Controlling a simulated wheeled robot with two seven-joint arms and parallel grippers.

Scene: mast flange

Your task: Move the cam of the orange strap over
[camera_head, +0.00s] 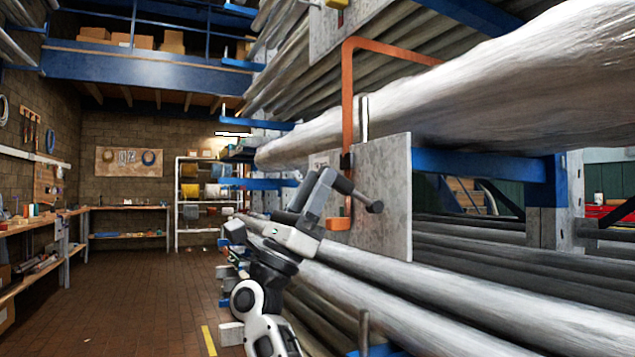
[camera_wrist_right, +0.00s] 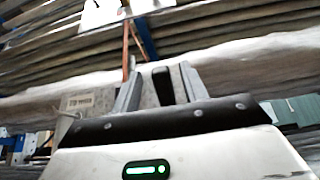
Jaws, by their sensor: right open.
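The orange strap (camera_head: 348,95) runs down the front of a grey plate (camera_head: 384,195) in the head view, its top bent back over the long wrapped pole and its lower end turned out like a hook. A small black piece (camera_head: 345,160) sits on it beside my right gripper. My right gripper (camera_head: 330,192) is raised at the plate with its jaws open. In the right wrist view a dark bar (camera_wrist_right: 163,85) stands between the open fingers (camera_wrist_right: 158,78); I cannot tell whether they touch it. The orange strap (camera_wrist_right: 126,50) shows behind them. My left gripper is out of view.
A large pale wrapped pole (camera_head: 500,80) lies above the plate. Several long pipes (camera_head: 400,300) lie below on the blue rack (camera_head: 480,166). The brick floor (camera_head: 130,290) on the left is open, with workbenches along the wall.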

